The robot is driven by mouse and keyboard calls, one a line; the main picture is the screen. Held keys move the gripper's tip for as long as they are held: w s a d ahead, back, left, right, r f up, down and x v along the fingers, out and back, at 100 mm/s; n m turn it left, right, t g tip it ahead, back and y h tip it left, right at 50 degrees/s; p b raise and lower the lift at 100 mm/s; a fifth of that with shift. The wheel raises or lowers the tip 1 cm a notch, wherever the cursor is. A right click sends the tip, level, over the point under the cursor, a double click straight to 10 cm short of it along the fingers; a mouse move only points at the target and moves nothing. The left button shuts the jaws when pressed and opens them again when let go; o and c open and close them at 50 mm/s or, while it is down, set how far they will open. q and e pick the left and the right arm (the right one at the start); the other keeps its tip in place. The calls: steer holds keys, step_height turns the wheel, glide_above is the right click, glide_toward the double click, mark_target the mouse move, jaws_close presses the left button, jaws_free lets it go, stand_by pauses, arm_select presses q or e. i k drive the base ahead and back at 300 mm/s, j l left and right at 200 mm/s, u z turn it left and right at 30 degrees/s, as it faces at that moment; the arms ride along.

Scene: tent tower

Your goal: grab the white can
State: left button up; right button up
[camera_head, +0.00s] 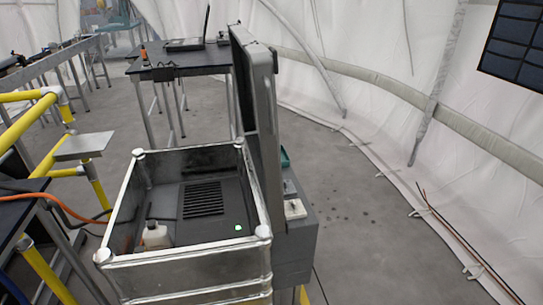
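A black slotted panel (203,199) lies in the bin. A tall grey case lid (262,110) rises along the bin's right side. Yellow railings (30,125) stand at left. A black table (190,62) with a laptop is behind. Grey floor (350,215) is open at right.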

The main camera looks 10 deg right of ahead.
mark_target(155, 238)
steer(key=u, duration=0.3)
steer(key=i+l+u, duration=0.1)
steer(key=l+u, duration=0.15)
steer(key=u, duration=0.2)
steer(key=i+l+u, duration=0.1)
steer(key=l+u, duration=0.15)
steer(key=u, duration=0.15)
steer(key=l+u, duration=0.25)
steer(key=u, duration=0.2)
steer(key=l+u, duration=0.3)
steer(key=u, duration=0.15)
steer(key=l, duration=0.4)
steer(key=k+l+u, duration=0.15)
steer(key=l, duration=0.25)
steer(key=k+l, duration=0.1)
steer(key=l, duration=0.25)
steer(key=k+l+u, duration=0.15)
steer(key=l, duration=0.65)
steer(key=k+l+u, duration=0.15)
steer(key=l, duration=0.2)
steer(key=j+z, duration=0.5)
steer(key=i+l, duration=0.05)
steer(key=l, duration=0.05)
